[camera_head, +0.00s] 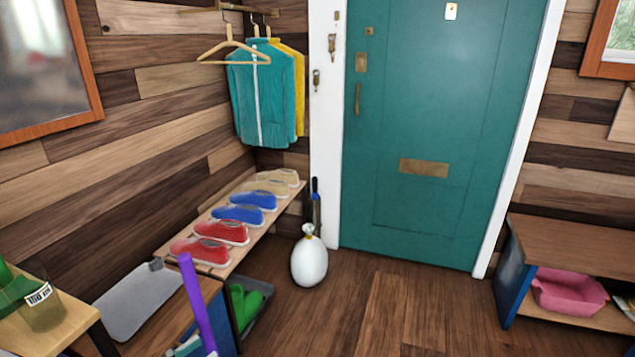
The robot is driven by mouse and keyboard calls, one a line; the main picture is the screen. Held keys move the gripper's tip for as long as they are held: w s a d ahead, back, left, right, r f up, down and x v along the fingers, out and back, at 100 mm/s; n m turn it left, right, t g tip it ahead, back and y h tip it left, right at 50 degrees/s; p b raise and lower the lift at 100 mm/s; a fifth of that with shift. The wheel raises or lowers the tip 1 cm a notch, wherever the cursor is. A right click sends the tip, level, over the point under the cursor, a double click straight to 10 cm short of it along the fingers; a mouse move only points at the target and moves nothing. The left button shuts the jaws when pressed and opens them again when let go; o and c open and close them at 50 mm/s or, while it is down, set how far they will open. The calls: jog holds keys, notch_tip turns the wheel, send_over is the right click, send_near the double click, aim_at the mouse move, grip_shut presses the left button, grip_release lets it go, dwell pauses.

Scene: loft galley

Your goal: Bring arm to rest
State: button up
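My arm and my gripper do not show in the head view, so their pose and whether the gripper is open or shut are hidden. The task names no other object. The view faces a teal door (430,205), which is shut in its white frame.
A shoe bench (237,250) runs along the left wall. A white sack (309,262) stands by the door frame. A purple pole (196,300) rises at front left. A low shelf (575,243) holding a pink basin (568,292) is at right. The middle floor (385,315) is clear.

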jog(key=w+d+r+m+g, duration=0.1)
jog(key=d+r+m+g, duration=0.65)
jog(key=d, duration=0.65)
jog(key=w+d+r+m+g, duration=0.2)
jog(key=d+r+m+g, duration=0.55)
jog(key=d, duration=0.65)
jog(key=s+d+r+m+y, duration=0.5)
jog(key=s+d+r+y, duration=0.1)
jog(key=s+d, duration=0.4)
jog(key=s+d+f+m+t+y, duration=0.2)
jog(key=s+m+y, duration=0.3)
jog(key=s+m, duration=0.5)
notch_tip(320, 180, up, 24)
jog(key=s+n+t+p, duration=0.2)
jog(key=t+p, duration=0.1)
jog(key=p, duration=1.9)
jog(key=shift+p, duration=0.35)
